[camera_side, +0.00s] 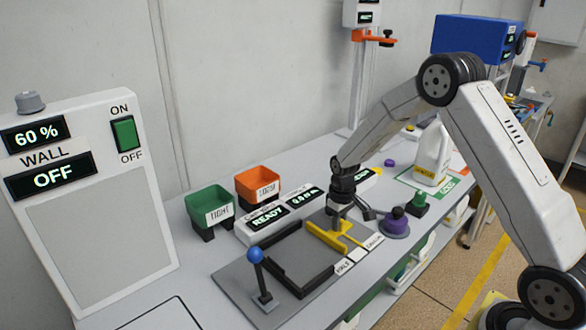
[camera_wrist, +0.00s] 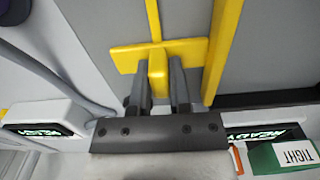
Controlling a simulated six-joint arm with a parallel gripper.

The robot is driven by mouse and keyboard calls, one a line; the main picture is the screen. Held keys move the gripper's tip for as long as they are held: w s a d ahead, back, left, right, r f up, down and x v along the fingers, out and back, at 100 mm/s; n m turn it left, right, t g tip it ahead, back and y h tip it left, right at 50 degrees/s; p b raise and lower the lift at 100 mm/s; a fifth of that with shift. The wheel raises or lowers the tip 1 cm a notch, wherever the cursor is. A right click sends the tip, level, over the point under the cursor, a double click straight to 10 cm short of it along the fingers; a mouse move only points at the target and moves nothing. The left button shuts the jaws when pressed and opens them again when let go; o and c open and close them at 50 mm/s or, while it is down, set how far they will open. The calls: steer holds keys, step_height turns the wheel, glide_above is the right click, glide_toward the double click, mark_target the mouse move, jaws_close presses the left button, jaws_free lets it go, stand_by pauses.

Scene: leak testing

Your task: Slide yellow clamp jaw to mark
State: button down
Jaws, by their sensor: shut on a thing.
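The yellow clamp jaw (camera_side: 328,236) lies on the grey clamp fixture (camera_side: 228,277), toward its right end. In the wrist view a yellow upright tab (camera_wrist: 157,75) of the jaw stands between my fingers. My gripper (camera_side: 344,221) comes down onto the jaw from above; in the wrist view my gripper (camera_wrist: 160,88) is shut on this tab. A thin yellow line (camera_wrist: 153,18) runs across the grey plate close to the jaw. Small white labels (camera_side: 345,266) sit at the plate's front edge; one seems to read HALF. A dark square frame (camera_side: 300,262) lies left of the jaw.
A lever with a blue knob (camera_side: 255,255) stands at the fixture's left end. A green bin (camera_side: 209,206), an orange bin (camera_side: 258,183) and a display box reading READY (camera_side: 268,222) stand behind. A purple knob (camera_side: 396,214) and a white jug (camera_side: 432,150) are to the right.

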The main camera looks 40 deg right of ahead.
mark_target(325, 234)
steer(key=shift+a, duration=2.8)
steer(key=shift+c, duration=1.2)
jaws_free()
steer(key=shift+r, duration=0.1)
steer(key=shift+r, duration=2.9)
steer(key=shift+s+r, duration=0.1)
steer(key=s+a+r+t, duration=0.1)
steer(key=s+a+r, duration=0.1)
steer(key=s, duration=0.7)
steer(key=s+a+r+t, duration=0.1)
steer(key=s+a+r, duration=0.1)
steer(key=s, duration=0.6)
steer(key=shift+s+a+t, duration=0.3)
steer(key=shift+s+a, duration=0.05)
steer(key=shift+a, duration=0.25)
